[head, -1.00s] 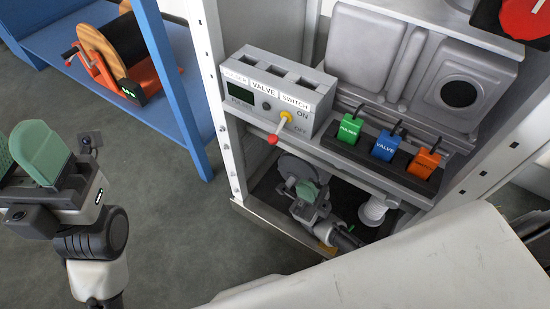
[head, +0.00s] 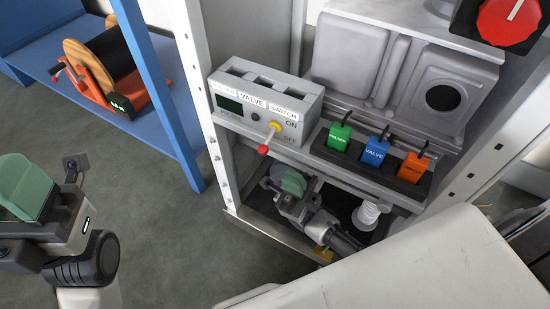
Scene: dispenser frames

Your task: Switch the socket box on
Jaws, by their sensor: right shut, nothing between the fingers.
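The socket box (head: 262,106) is a grey box with a dark display, VALVE and SWITCH labels and ON/OFF marks, standing on a shelf of the frame. Its lever (head: 269,138) has a yellow base near ON and a red knob (head: 263,150) hanging down toward OFF. My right gripper (head: 293,181), with green fingertips, is shut and empty. It is below and slightly right of the red knob in the picture, apart from it. My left gripper (head: 25,187) is at the left edge, far from the box; only one green finger shows clearly.
Green (head: 339,136), blue (head: 375,151) and orange (head: 412,167) plugs stand in a black strip right of the box. A white post (head: 205,100) rises left of it. A blue shelf (head: 160,130) holds a reel (head: 110,70). A red knob (head: 508,20) is at upper right.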

